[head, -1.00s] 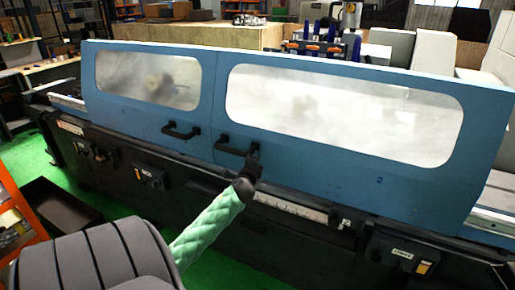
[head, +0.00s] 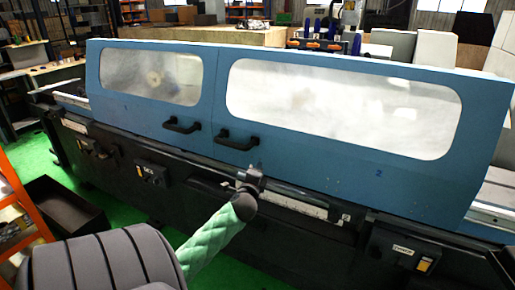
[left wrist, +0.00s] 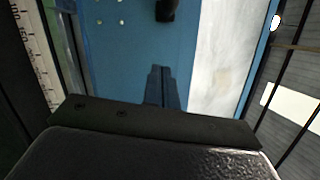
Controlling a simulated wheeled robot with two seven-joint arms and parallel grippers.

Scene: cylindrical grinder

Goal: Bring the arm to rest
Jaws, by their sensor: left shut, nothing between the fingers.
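My left arm, in a green quilted sleeve, reaches in from the lower left of the head view. Its gripper (head: 254,172) is in front of the grinder's blue door panel, below the right door handle (head: 238,141) and apart from it. In the left wrist view the gripper's fingers (left wrist: 160,80) are together with nothing between them. A dark handle (left wrist: 165,10) shows beyond them at the top of that view. My right gripper is in neither view.
The blue sliding doors (head: 345,165) have two windows and a second handle (head: 182,127); they are shut side by side. Dark control boxes (head: 402,250) stick out along the machine's front. A dark bin (head: 60,205) stands on the green floor at left, beside an orange rack (head: 18,210).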

